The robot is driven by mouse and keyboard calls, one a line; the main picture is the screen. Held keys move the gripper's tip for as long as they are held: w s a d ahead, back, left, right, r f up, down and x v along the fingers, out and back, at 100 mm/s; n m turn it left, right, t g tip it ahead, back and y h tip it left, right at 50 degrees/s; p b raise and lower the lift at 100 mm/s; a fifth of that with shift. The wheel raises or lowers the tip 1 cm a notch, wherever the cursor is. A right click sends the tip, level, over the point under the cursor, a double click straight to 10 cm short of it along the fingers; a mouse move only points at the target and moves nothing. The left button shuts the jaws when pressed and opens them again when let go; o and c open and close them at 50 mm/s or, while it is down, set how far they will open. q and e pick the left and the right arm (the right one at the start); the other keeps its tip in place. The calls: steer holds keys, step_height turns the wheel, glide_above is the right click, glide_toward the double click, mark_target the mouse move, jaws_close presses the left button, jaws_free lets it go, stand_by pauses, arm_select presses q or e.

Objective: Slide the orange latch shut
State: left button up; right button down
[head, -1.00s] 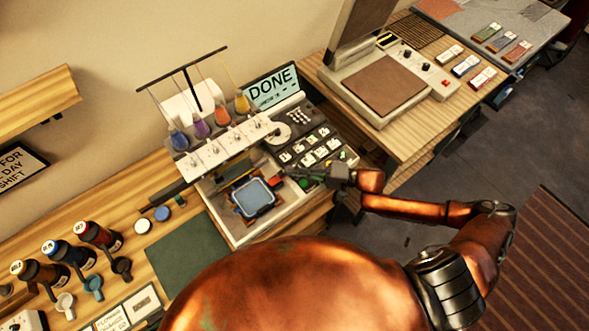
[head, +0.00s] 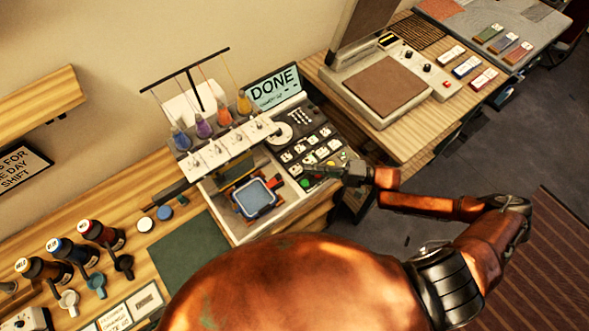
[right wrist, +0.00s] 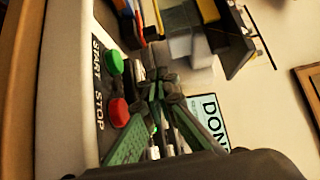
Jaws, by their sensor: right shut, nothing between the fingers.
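I cannot make out an orange latch for certain. An orange-brown strip (head: 236,182) shows at the back of the open bay of the machine, behind the blue-rimmed tray (head: 256,198). My right gripper (head: 314,169) is shut and empty over the machine's control panel, to the right of the bay. In the right wrist view its fingers (right wrist: 157,84) meet beside the green START button (right wrist: 114,62) and red STOP button (right wrist: 117,112). Whether they touch the panel is unclear. My left gripper is not in view.
A screen (head: 273,88) reading DONE stands behind the panel. A grey press-like device (head: 388,88) stands to the right. Dark bottles (head: 101,235) stand at left. A green mat (head: 188,252) lies clear.

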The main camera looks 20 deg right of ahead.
steer(key=v, duration=0.6)
steer(key=shift+s+d+r, duration=0.1)
steer(key=shift+s+d, duration=0.05)
stand_by(0.3)
